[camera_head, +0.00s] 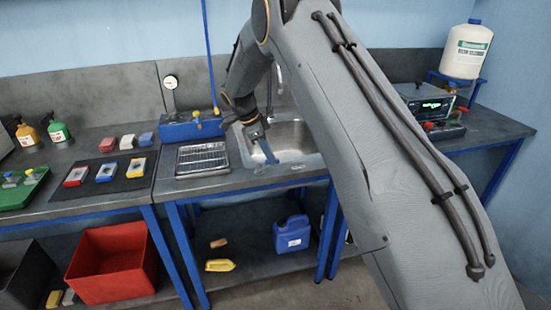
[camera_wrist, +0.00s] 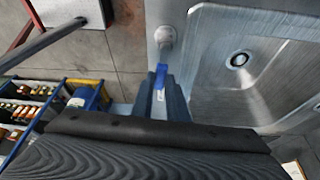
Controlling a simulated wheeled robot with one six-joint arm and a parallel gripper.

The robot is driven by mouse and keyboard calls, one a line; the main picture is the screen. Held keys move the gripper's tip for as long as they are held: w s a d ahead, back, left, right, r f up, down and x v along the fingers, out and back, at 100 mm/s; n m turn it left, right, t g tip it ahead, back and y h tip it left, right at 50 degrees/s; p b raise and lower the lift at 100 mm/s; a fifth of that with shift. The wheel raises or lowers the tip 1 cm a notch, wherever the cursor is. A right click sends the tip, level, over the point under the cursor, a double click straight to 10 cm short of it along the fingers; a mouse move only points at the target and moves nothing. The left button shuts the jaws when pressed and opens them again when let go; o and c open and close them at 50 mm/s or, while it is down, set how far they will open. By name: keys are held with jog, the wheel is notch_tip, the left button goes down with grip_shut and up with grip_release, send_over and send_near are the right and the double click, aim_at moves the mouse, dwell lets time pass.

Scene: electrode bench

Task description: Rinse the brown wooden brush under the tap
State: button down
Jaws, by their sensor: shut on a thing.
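My gripper (camera_wrist: 163,100) is shut on a slim blue thing (camera_wrist: 160,78) with a small white mark. In the head view the blue thing (camera_head: 268,151) points down at the left side of the steel sink (camera_head: 307,157). I cannot tell whether it touches the sink. The held thing looks blue, not brown. A metal tap (camera_head: 279,82) is partly hidden behind my arm; no water can be made out. The sink (camera_wrist: 215,75) also shows right of the fingers in the wrist view. A small brown thing (camera_head: 218,243), perhaps a wooden brush, lies on the shelf under the bench.
A wire drying rack (camera_head: 203,158) and a blue box (camera_head: 192,128) stand left of the sink. A red bin (camera_head: 112,262) stands at lower left. My arm hides the bench right of the sink.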

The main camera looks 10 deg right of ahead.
jog(key=shift+s+f+m+b, duration=0.1)
jog(key=shift+f+m+b, duration=0.05)
jog(key=shift+m+b, duration=0.55)
jog(key=shift+s+a+r+m+g+b, duration=0.1)
jog(key=shift+s+r+m+g+b, duration=0.1)
jog(key=shift+s+m+g+b, duration=0.25)
jog(key=shift+w, duration=0.2)
jog(key=c, duration=1.7)
grip_release()
jog(key=shift+r, duration=0.1)
jog(key=b+v, duration=0.2)
jog(key=v, duration=0.4)
jog(key=shift+a+r+b, duration=0.25)
jog(key=shift+r+b, duration=0.05)
jog(key=shift+b, duration=0.1)
jog(key=shift+a+r, duration=0.1)
jog(key=shift+r, duration=0.35)
